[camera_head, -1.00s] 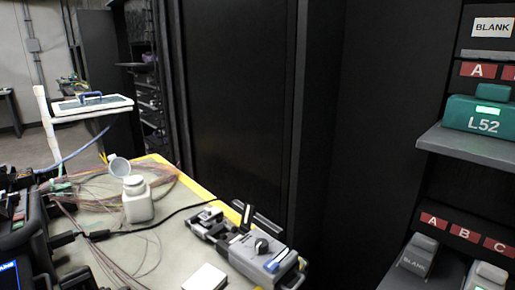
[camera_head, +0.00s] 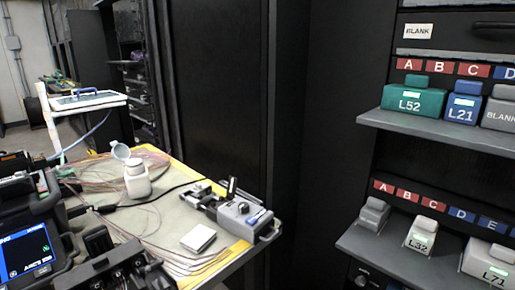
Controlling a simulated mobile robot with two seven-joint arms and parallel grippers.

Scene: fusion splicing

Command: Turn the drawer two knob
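The black rack (camera_head: 385,150) with its drawers stands at the right of the head view. An upper shelf (camera_head: 385,119) and a lower shelf (camera_head: 355,243) stick out of it. A small dark round knob (camera_head: 362,280) with pale marks shows below the lower shelf at the bottom edge. I cannot tell which drawer it belongs to.
The upper shelf holds a teal L52 block (camera_head: 413,100) and a blue L21 block (camera_head: 462,106). The lower shelf holds a white L32 block (camera_head: 420,236) and L71 block (camera_head: 489,262). A worktable (camera_head: 168,222) with a white bottle (camera_head: 137,180) and a splicer (camera_head: 30,250) stands left.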

